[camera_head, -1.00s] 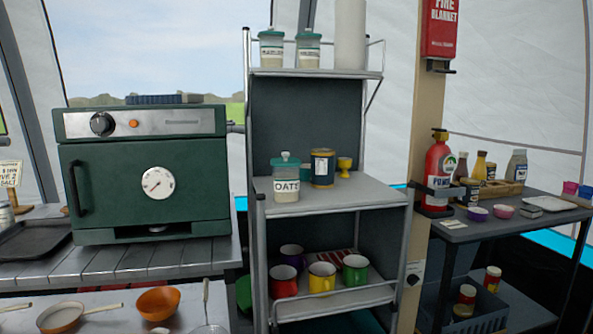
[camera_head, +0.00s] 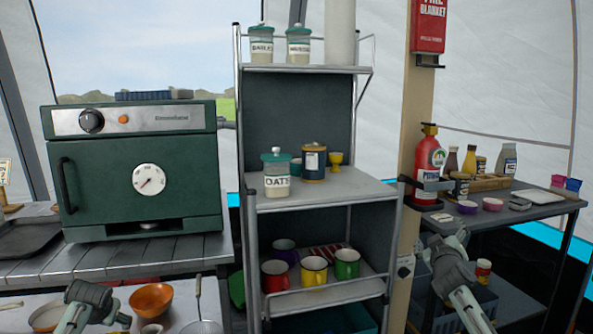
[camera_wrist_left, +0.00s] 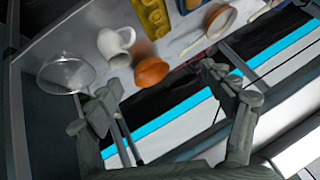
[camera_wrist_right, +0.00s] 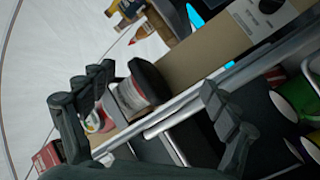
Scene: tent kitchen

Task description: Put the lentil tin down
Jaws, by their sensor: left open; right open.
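A dark tin (camera_head: 314,162) with a gold-coloured lid and a pale label stands upright on the middle shelf of the rack (camera_head: 345,190). Its label is too small to read, so I cannot tell whether it is the lentil tin. No gripper touches it. My right gripper (camera_head: 450,248) is open and empty, low in front and to the right of the rack; its spread fingers show in the right wrist view (camera_wrist_right: 155,90). My left gripper (camera_head: 88,298) is low at the left, in front of the lower counter. It is open and empty in the left wrist view (camera_wrist_left: 165,95).
The oats jar (camera_head: 276,176) stands left of the tin, a yellow egg cup (camera_head: 335,160) right of it. The middle shelf's front right is bare. Mugs (camera_head: 314,272) fill the shelf below. A red extinguisher (camera_head: 428,165) is beside the rack, a green oven (camera_head: 135,175) at the left.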

